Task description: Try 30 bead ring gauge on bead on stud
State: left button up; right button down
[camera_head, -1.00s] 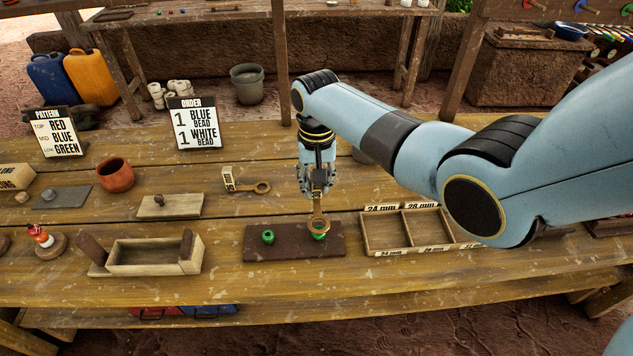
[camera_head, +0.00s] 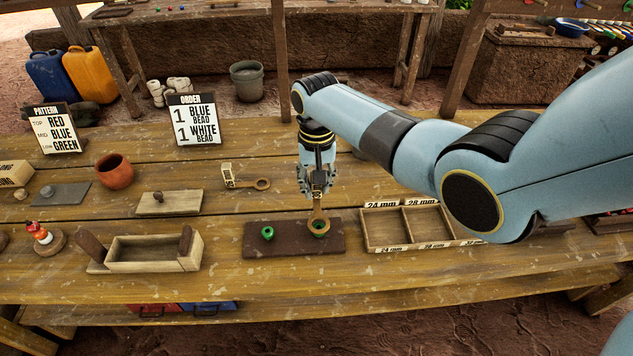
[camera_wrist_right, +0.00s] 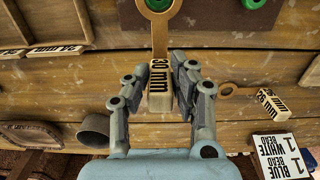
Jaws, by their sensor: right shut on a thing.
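My right gripper (camera_head: 318,188) is shut on the handle block of the 30 bead ring gauge (camera_head: 318,215), a wooden ring gauge whose label shows in the right wrist view (camera_wrist_right: 159,75). The ring hangs low over the dark board (camera_head: 290,245), at its right-hand green bead (camera_head: 319,229). Green shows through the ring in both views. I cannot tell whether the ring is fully down around the bead or just above it. The stud under that bead is hidden. A second green bead (camera_head: 267,233) sits on the board to the left, clear of the gauge. My left gripper is not in view.
Another ring gauge (camera_head: 250,184) lies behind the board. A sorting tray (camera_head: 366,228) with size labels stands close on the right, partly behind my arm. A wooden box (camera_head: 150,254) stands on the left. The tabletop in front of the board is clear.

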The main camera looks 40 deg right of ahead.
jog(key=shift+p, duration=0.35)
dwell(0.5)
jog(key=shift+f+b, duration=0.45)
jog(key=shift+f, duration=0.15)
dwell(0.7)
jog(key=shift+r, duration=0.1)
dwell(0.5)
jog(key=shift+r+p, duration=2.05)
jog(key=shift+p, duration=0.35)
